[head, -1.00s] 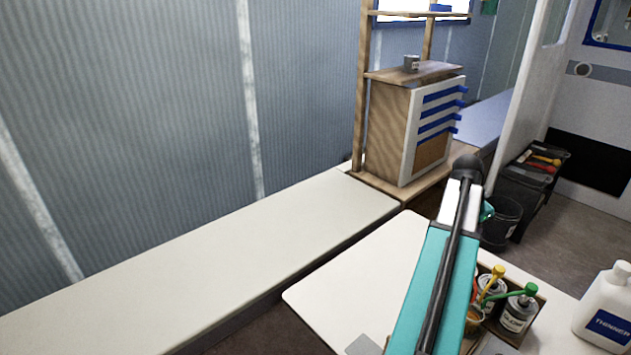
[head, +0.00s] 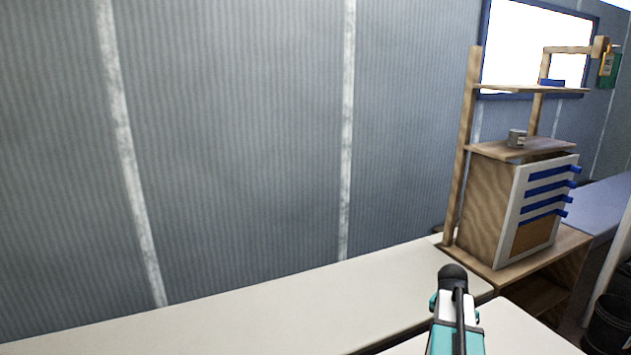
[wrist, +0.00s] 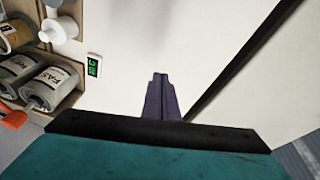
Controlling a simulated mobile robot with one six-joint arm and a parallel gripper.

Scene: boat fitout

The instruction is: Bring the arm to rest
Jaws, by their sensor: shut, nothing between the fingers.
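My arm shows at the bottom right of the head view, a teal link with a black rounded joint on top. My gripper (wrist: 161,95) shows in the wrist view as dark fingers, closed together and empty. It points over a white tabletop (wrist: 125,65) and looks clear of the things around it. In the head view the gripper itself is not visible.
A wooden tray (wrist: 72,98) with several cans lies at the left of the wrist view, a small green display (wrist: 93,66) beside it. In the head view a long pale bench (head: 290,305) runs along the wall, and a drawer cabinet (head: 490,205) stands right.

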